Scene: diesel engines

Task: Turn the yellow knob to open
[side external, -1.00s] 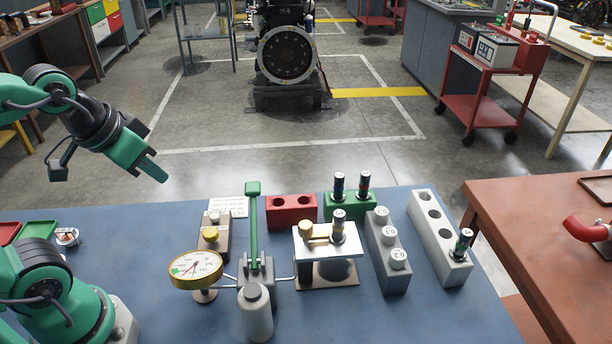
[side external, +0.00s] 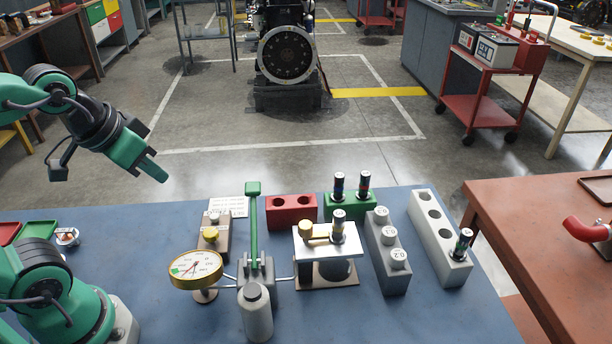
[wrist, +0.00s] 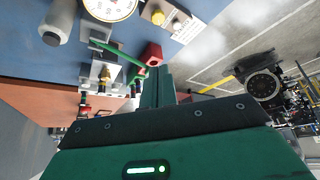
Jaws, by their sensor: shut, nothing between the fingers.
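The yellow knob (side external: 210,235) sits on a small grey-brown block (side external: 222,250) behind the dial gauge (side external: 196,268) on the blue bench. The knob also shows at the top of the wrist view (wrist: 158,18), beside the gauge (wrist: 108,5). My gripper (side external: 158,176) is shut and empty, up in the air to the left of and above the knob, clear of everything. Its green fingers (wrist: 158,88) show at the middle of the wrist view. A pump with an upright green lever (side external: 253,225) stands right of the gauge.
A metal stand (side external: 325,245) with a brass fitting is right of the lever. Red (side external: 291,211), green (side external: 350,206), grey (side external: 388,250) and white (side external: 440,240) holders stand around it. A white card (side external: 228,206) lies behind the knob.

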